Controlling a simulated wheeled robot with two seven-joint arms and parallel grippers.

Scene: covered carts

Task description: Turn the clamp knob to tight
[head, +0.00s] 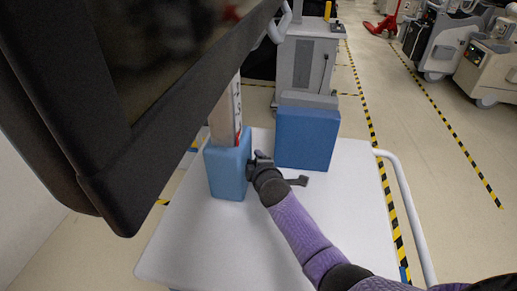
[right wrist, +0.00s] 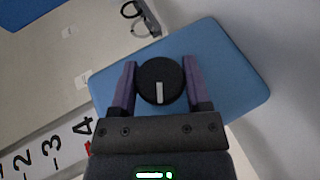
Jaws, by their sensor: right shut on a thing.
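The clamp knob (right wrist: 172,76) is a round black dial with a white line, on the face of a blue block (right wrist: 235,85). In the right wrist view its white line points down the picture, toward my gripper's palm. My right gripper (right wrist: 160,75) has one finger on each side of the knob and is shut on it. In the head view my right gripper (head: 254,163) reaches the right side of the blue block (head: 227,178), which sits around a post on the white cart; the knob is hidden there. My left gripper is out of view.
A post scale (right wrist: 45,155) shows numbers and a red mark near 4. A second blue block (head: 305,140) stands behind my gripper on the cart top (head: 230,245). A large dark screen (head: 165,60) overhangs the left. The front of the cart top is clear.

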